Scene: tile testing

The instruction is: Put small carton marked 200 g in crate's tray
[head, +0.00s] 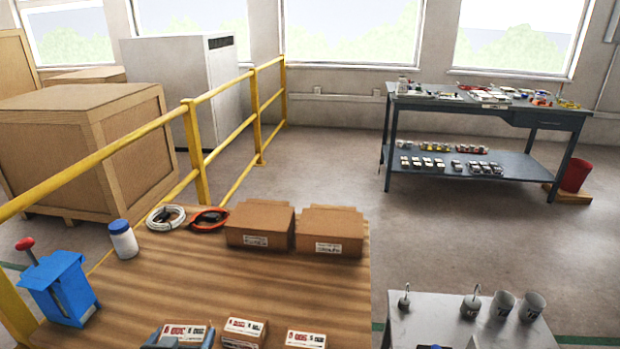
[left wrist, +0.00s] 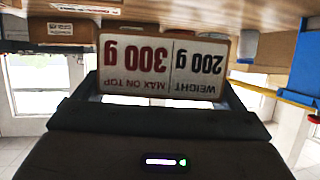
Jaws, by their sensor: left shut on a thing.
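The small carton (left wrist: 166,68) fills the middle of the left wrist view. Its white label reads weight 200 g and max on top 300 g, upside down in that picture. My left gripper (left wrist: 158,98) is shut on it, with a dark finger at each side. In the head view, my left gripper (head: 166,342) shows only partly at the bottom edge, by a small labelled carton (head: 184,331) with blue parts beside it. The crate's tray cannot be clearly made out. My right gripper is not clearly seen.
Two more small cartons (head: 243,329) (head: 305,340) stand to the right on the wooden table (head: 190,268). Two larger brown cartons (head: 260,222) (head: 331,230), cables (head: 166,217), a white jar (head: 123,239) and a blue device (head: 62,285) stand farther back and left. The table's middle is clear.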

